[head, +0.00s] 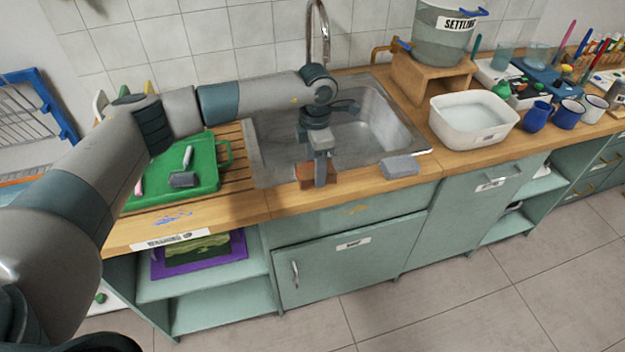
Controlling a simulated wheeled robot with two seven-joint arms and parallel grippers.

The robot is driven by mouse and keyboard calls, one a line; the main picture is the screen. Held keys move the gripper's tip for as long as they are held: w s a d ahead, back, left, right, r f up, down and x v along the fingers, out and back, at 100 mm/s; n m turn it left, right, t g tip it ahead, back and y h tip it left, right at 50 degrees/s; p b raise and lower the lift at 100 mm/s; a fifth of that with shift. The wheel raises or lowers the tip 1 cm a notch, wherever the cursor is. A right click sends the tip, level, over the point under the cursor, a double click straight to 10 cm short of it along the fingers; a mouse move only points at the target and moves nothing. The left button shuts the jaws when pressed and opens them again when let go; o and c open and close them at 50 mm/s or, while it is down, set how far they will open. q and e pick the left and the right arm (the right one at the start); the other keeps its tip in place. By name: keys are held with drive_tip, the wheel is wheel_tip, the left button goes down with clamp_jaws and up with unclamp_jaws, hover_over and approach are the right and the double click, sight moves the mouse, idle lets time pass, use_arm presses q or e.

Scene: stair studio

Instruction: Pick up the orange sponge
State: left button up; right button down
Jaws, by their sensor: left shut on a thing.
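The orange sponge (304,172) is a small brownish-orange block at the front edge of the sink. My left gripper (320,180) points down over it and is shut on it. The fingers hide the middle of the sponge, and parts of it show on both sides. I cannot tell whether it still touches the counter or is slightly raised. My right gripper is not in view.
A grey block (400,167) lies on the counter to the right. The sink (375,122) and tap (318,25) are behind. A green tray (205,165) is left, a white basin (472,122) right. Bare counter lies in front.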

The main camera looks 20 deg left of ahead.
use_arm(q)
drive_tip(key=d+r+b, duration=0.4)
drive_tip(key=d+r, duration=0.2)
drive_tip(key=d, duration=0.5)
drive_tip(key=shift+s+r, duration=0.15)
drive_tip(key=shift+s, duration=0.25)
